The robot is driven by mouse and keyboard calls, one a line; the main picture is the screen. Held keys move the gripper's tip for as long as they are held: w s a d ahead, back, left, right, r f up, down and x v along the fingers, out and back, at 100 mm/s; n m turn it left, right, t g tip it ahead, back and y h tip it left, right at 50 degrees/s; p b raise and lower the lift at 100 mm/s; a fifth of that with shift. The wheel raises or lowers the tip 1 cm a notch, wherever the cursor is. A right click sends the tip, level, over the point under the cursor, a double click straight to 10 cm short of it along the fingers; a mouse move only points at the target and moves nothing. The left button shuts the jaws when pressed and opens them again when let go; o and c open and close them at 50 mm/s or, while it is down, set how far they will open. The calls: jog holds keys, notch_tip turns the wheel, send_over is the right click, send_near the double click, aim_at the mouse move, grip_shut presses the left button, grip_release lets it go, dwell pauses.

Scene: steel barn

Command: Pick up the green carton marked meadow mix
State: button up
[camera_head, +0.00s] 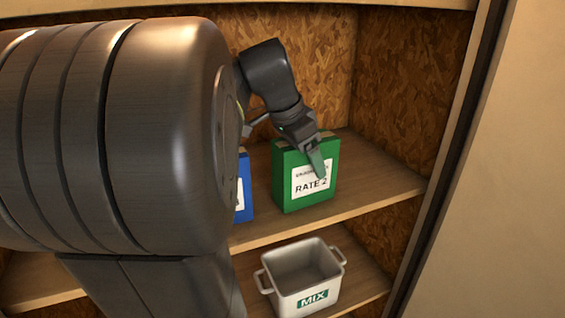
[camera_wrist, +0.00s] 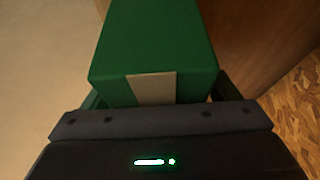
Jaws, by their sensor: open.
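A green carton (camera_head: 303,195) stands upright on the upper shelf in the head view. Its white label reads "RATE 2"; the smaller line above is too small to read, so I cannot confirm "meadow mix". In the wrist view the green carton (camera_wrist: 155,45) fills the upper middle, with a pale strip of tape on it. My gripper (camera_head: 316,160) is open at the carton's top, one finger in front of the label. In the wrist view dark finger parts show on both sides of the carton. Whether they touch it, I cannot tell.
A blue carton (camera_head: 245,190) stands just left of the green one, partly hidden by my arm. A white two-handled bin marked "MIX" (camera_head: 317,264) sits on the shelf below. The upper shelf (camera_head: 385,185) is clear to the right, up to the cabinet's side wall.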

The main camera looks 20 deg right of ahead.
jog(key=shift+f, duration=0.2)
jog(key=shift+c, duration=0.2)
jog(key=c, duration=1.4)
jog(key=shift+c, duration=0.2)
jog(key=shift+r, duration=0.2)
